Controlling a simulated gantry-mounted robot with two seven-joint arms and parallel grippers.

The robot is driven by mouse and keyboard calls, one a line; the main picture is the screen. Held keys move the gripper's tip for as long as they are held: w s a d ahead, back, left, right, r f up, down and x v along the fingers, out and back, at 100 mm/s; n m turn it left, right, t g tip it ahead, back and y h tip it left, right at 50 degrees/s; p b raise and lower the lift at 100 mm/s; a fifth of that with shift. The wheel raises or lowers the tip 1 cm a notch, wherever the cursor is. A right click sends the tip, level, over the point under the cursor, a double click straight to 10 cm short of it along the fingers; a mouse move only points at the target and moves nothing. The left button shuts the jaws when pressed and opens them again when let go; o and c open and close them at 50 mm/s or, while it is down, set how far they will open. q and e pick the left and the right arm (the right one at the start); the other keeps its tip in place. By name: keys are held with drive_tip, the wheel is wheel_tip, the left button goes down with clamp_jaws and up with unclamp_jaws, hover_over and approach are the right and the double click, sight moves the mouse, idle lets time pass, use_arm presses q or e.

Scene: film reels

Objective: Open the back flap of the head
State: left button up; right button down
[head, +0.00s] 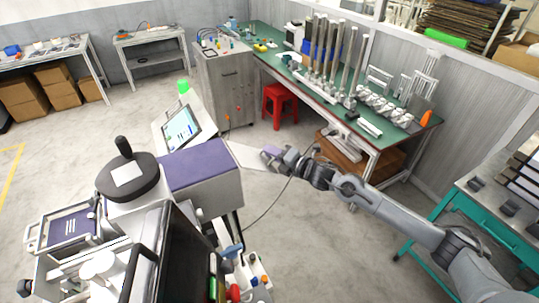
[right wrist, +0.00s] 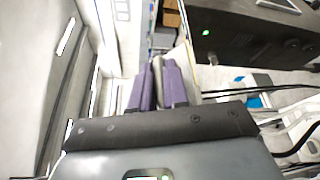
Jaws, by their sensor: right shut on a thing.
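The head (head: 200,165) is a box with a purple top and pale grey sides on the machine at lower left in the head view. The back flap (head: 246,155) is a thin pale panel standing out from the far right end of the head. My right gripper (head: 268,154) has its purple fingers at the outer edge of this flap and is shut on it. In the right wrist view the purple fingers (right wrist: 157,66) are close together, with the pale flap (right wrist: 184,58) running beside and beyond them. The flap's hinge is not clearly visible. My left gripper is not in view.
A tablet (head: 181,129) on a tilted stand is beyond the head. A black round part (head: 127,176) stands on the machine at left. A green-topped bench (head: 290,73) with several metal parts is behind, with a red stool (head: 280,103). The floor right of the machine is mostly clear.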

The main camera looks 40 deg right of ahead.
drive_tip(key=shift+d+r, duration=0.1)
drive_tip(key=shift+r, duration=0.2)
drive_tip(key=c, duration=1.5)
unclamp_jaws()
drive_tip(key=shift+s, duration=0.2)
drive_tip(key=s, duration=0.3)
drive_tip(key=s+d+r, duration=0.1)
drive_tip(key=s, duration=0.6)
drive_tip(key=shift+s+d+r, duration=0.1)
drive_tip(key=shift+d+r, duration=0.2)
drive_tip(key=shift+d, duration=0.05)
